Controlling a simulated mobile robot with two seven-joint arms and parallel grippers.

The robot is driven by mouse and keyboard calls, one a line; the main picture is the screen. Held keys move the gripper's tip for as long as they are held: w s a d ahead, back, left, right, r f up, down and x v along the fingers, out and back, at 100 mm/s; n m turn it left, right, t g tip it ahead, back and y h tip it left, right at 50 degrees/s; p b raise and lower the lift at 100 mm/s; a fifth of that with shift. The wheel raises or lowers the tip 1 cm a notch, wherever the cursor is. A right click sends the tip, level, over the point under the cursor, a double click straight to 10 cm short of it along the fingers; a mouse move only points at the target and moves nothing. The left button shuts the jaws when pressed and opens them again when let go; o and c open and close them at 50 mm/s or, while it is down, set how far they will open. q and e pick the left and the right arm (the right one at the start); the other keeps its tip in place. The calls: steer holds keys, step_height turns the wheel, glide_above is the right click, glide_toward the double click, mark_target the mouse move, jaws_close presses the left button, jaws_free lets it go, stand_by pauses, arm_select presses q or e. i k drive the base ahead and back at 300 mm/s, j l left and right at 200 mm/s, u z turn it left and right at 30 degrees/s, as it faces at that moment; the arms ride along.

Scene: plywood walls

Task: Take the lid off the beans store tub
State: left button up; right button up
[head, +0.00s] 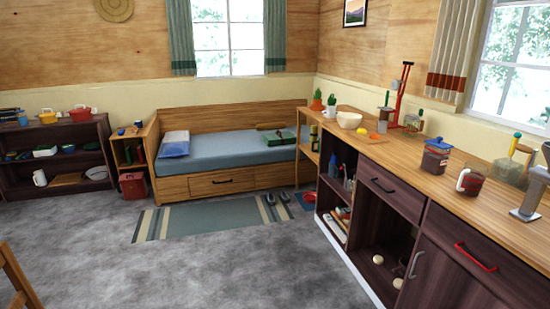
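A see-through tub (435,161) with dark contents stands upright on the wooden counter at the right. A blue lid (439,144) sits on top of it. It looks like the beans store tub, but any label is too small to read. Neither of my grippers shows in the head view.
A dark red-brown jug (471,181) stands right of the tub, with clear glassware (509,172) and a grey stand (527,203) beyond. The counter (395,156) is clear just left of the tub. Cabinets with handles stand below. The grey floor (215,270) in front is mostly open.

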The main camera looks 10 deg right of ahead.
mark_target(440, 144)
steer(key=i+z, duration=0.25)
steer(key=i, duration=0.4)
steer(key=i+j+z, duration=0.25)
steer(key=i, duration=0.35)
steer(key=i+z, duration=0.55)
steer(key=z, duration=0.25)
steer(key=i+j+z, duration=0.1)
steer(key=i+z, duration=0.2)
steer(key=z, duration=0.15)
steer(key=i+j+z, duration=0.1)
steer(key=z, duration=0.25)
steer(key=i+j+z, duration=0.45)
steer(key=z, duration=0.2)
steer(key=i+j+z, duration=0.45)
steer(key=j, duration=0.25)
